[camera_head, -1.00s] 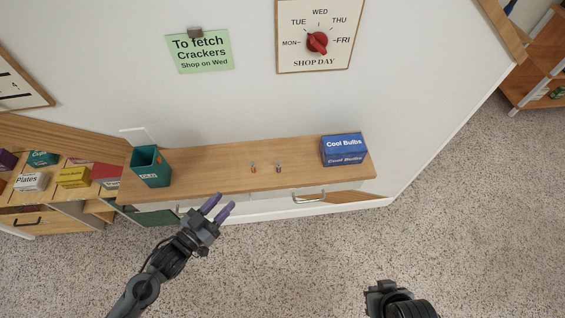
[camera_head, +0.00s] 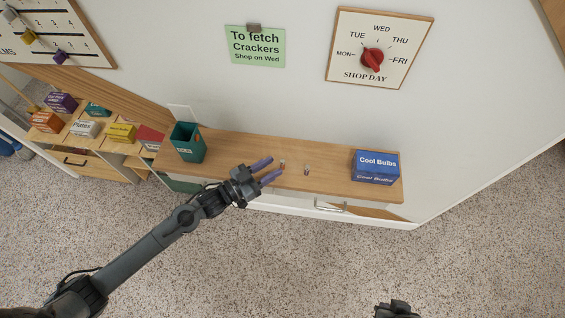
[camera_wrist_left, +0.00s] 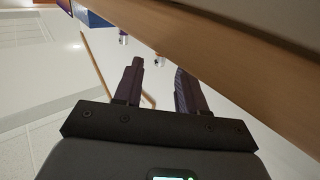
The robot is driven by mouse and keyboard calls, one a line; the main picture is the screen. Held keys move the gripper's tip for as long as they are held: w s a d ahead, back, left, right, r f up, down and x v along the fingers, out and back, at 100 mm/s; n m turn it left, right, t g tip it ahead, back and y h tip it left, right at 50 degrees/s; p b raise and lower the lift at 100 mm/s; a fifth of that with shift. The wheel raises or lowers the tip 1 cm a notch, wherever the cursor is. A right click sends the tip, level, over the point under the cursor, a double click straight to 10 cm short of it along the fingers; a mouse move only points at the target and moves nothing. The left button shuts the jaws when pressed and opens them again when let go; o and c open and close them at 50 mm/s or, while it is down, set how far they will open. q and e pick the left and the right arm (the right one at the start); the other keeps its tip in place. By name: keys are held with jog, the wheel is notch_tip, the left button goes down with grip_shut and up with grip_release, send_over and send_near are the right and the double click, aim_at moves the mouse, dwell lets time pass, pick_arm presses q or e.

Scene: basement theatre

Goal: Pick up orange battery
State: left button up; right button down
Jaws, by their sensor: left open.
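The orange battery (camera_head: 282,164) is small and stands on the wooden counter top (camera_head: 235,150), left of a second small battery (camera_head: 306,169). My left gripper (camera_head: 273,169) has two purple fingers, open and empty, reaching over the counter's front edge beside the orange battery. In the head view a fingertip is very close to it; I cannot tell if they touch. In the left wrist view, a small silver battery end (camera_wrist_left: 162,61) shows beyond and between the open fingers (camera_wrist_left: 158,72), its colour unclear. My right arm's end (camera_head: 396,309) shows only partly at the bottom; its fingers are hidden.
Boxes sit on a shelf (camera_head: 110,147) at left. The wall rises behind the counter; the floor in front is clear.

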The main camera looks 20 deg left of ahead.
aim_at(283, 160)
pick_arm(q)
jog(key=shift+p+x, duration=0.5)
jog(key=shift+x, duration=1.9)
grip_shut()
